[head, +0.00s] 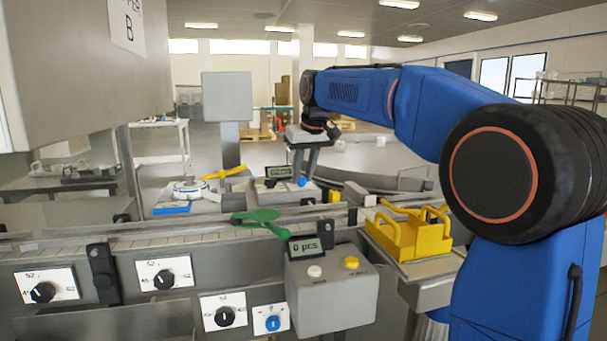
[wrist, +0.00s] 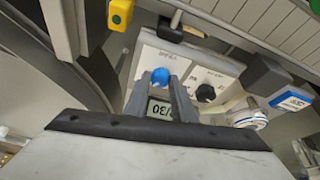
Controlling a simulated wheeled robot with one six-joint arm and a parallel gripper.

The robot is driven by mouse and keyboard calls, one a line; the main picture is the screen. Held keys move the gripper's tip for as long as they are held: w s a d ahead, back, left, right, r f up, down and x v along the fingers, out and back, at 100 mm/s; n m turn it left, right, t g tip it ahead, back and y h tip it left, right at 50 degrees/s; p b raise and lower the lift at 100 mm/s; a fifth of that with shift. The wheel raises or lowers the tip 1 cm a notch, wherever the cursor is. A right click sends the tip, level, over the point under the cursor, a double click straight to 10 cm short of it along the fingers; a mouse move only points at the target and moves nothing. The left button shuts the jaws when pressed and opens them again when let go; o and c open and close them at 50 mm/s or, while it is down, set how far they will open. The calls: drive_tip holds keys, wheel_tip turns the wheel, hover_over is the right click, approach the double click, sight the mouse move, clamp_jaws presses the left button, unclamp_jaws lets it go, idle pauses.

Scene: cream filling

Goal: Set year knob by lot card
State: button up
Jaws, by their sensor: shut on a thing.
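My gripper (head: 301,177) reaches down over a small grey panel box (head: 262,194) beyond the conveyor. In the wrist view its two fingers (wrist: 162,82) are closed on a blue knob (wrist: 160,75), which also shows in the head view (head: 302,182). A display (wrist: 162,108) sits between the fingers and reads upside down, partly covered. A black knob (wrist: 206,92) is beside the blue one on the same panel. I cannot tell which card is the lot card; a sheet with a large B (head: 127,22) hangs at the upper left, its top line unclear.
A yellow caddy (head: 408,235) stands right of the conveyor. A green scoop (head: 262,220) lies near a counter box (head: 330,290) reading 0 pcs. Several dial knobs line the front. A round white device (head: 190,190) and a yellow tool (head: 228,172) are left of the panel.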

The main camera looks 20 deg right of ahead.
drive_tip(key=shift+a+m+h, duration=0.1)
drive_tip(key=shift+m+h, duration=0.3)
drive_tip(key=shift+m, duration=0.7)
drive_tip(key=o, duration=1)
drive_tip(key=v, duration=1.7)
drive_tip(key=shift+r, duration=0.2)
drive_tip(key=shift+s, duration=0.1)
